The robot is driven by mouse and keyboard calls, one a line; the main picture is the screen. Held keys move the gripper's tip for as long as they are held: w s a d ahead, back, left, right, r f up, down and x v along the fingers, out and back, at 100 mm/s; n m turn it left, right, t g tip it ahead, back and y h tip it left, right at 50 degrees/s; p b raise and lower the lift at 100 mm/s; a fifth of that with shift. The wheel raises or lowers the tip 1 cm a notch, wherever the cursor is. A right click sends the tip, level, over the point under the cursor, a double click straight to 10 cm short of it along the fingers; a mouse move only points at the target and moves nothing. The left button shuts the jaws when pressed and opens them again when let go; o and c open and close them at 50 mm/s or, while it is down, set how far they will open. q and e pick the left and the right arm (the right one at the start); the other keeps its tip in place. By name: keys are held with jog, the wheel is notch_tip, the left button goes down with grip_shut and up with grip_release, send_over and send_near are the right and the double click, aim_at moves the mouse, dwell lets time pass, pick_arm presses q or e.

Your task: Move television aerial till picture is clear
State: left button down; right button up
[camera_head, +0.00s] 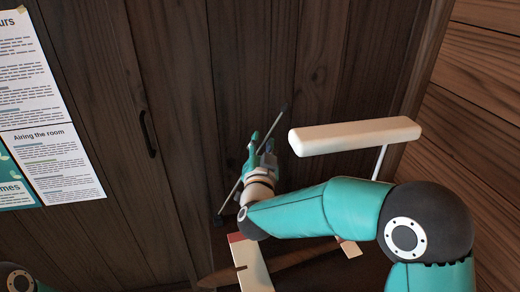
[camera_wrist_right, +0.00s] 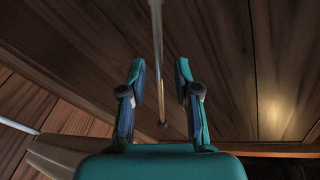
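The aerial looks like a thin metal rod (camera_head: 231,196) leaning up and to the right against dark wood boards in the head view. Its tip emerges above my right gripper (camera_head: 261,146). In the right wrist view the rod (camera_wrist_right: 157,45) runs down between the two fingers of my right gripper (camera_wrist_right: 160,68). The fingers stand apart, with a gap on each side of the rod. The rod ends in a small dark knob near the palm in that view. No television screen or picture shows. My left gripper is out of view.
A cream padded bar (camera_head: 355,136) on a white post stands right of my gripper, near my forearm. A cream wooden piece with a red end (camera_head: 250,262) lies below. Posters (camera_head: 52,160) hang on the left, beside a dark handle (camera_head: 148,133). A plank wall closes the right.

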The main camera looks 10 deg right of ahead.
jog(key=v, duration=1.2)
jog(key=shift+a+f, duration=0.1)
jog(key=shift+f, duration=0.05)
